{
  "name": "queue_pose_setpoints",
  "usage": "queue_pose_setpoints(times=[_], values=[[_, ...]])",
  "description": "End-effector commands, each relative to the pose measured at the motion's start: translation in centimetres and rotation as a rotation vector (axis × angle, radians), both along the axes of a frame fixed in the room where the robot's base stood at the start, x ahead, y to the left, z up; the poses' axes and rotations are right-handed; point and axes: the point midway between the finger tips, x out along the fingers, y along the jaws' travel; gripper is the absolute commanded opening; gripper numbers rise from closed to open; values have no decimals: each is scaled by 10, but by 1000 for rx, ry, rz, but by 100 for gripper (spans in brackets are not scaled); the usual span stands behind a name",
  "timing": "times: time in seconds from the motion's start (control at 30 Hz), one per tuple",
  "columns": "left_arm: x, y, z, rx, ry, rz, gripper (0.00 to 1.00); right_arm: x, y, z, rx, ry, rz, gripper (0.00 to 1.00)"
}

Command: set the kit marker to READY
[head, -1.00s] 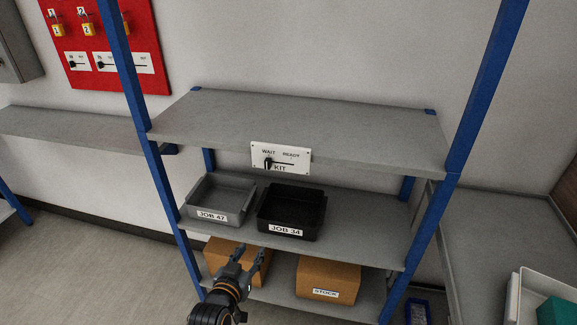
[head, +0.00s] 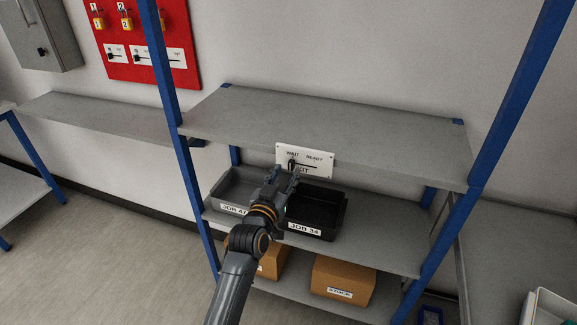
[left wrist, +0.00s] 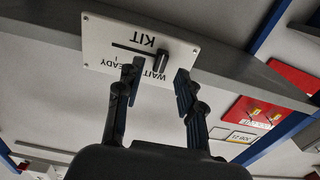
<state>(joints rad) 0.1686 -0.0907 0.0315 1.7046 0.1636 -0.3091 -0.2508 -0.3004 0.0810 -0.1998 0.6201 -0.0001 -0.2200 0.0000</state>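The kit marker plate (head: 322,168) is a white sign with WAIT at left and READY at right, on the front edge of the rack's upper shelf. Its dark knob (head: 291,164) stands at the WAIT end of the slot. My left gripper (head: 286,174) is just below and in front of the plate, covering part of the KIT lettering. In the left wrist view the plate (left wrist: 105,42) appears upside down. The knob (left wrist: 160,59) lies ahead of the gap between the open left fingers (left wrist: 158,75), and no contact shows. My right gripper is not in view.
The upper shelf (head: 330,125) is bare. Below the plate stand a grey JOB 47 bin (head: 226,187), partly hidden by my arm, and a black JOB 34 bin (head: 325,215). Cardboard boxes (head: 343,275) sit lower. Blue posts (head: 166,70) flank the rack.

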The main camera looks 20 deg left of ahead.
Motion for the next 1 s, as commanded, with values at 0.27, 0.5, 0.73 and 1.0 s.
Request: queue_pose_setpoints(times=[0.27,0.5,0.73,1.0], values=[[25,-1,0,0,-1,0,38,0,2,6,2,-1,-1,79],[26,-1,0,0,-1,0,38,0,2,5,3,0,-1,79],[26,-1,0,0,0,0,5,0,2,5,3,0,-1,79],[26,-1,0,0,0,0,0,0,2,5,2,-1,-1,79]])
